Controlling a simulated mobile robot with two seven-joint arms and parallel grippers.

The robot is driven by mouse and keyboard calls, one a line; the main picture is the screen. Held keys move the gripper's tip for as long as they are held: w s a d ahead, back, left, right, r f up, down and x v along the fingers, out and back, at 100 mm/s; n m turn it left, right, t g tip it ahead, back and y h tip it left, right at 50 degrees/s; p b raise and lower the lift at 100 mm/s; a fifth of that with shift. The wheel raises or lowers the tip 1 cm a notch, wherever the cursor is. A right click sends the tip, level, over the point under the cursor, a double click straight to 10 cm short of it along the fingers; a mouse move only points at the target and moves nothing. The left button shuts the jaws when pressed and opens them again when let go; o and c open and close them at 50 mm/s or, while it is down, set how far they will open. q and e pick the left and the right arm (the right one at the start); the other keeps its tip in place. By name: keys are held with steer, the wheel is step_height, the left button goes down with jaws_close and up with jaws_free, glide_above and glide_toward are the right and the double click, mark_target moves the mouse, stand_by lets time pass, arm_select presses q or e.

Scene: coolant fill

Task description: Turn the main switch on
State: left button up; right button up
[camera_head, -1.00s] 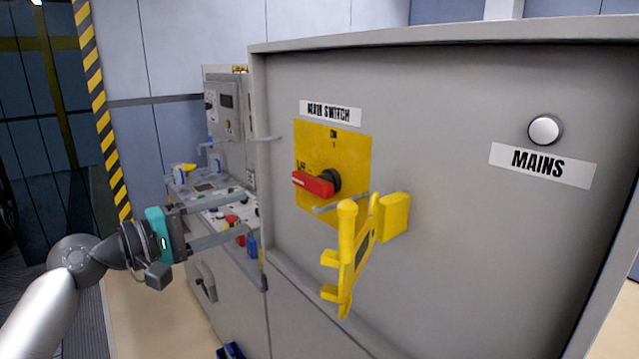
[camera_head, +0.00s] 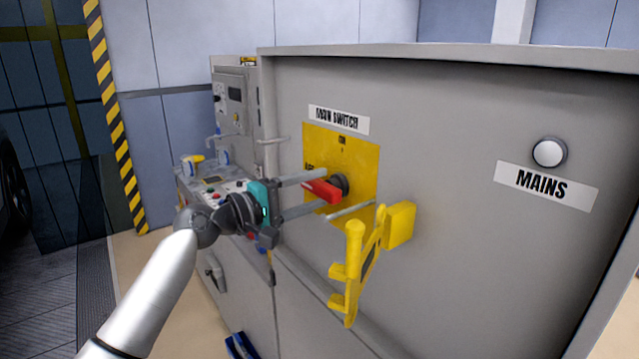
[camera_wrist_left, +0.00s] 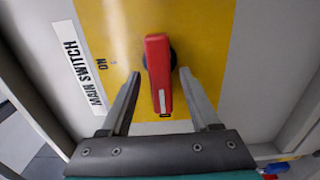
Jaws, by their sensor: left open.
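The main switch is a red handle (camera_head: 322,190) on a black hub, mounted on a yellow plate (camera_head: 362,150) on the grey cabinet front. The handle points left in the head view, toward the off side, with the ON mark above it. My left gripper (camera_head: 317,192) is open, its two fingers reaching toward the handle from the left, one above and one below. In the left wrist view the red handle (camera_wrist_left: 158,75) lies between the open fingers (camera_wrist_left: 158,85), with gaps on both sides. My right gripper is not in view.
A yellow lockout bracket (camera_head: 357,265) with a yellow block (camera_head: 400,225) sticks out from the cabinet just below and right of the switch. A white round lamp (camera_head: 549,152) sits above the MAINS label (camera_head: 546,186). A control console (camera_head: 200,185) stands behind my left arm.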

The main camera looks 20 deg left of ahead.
arm_select(q)
steer(key=shift+x, duration=0.8)
jaws_close()
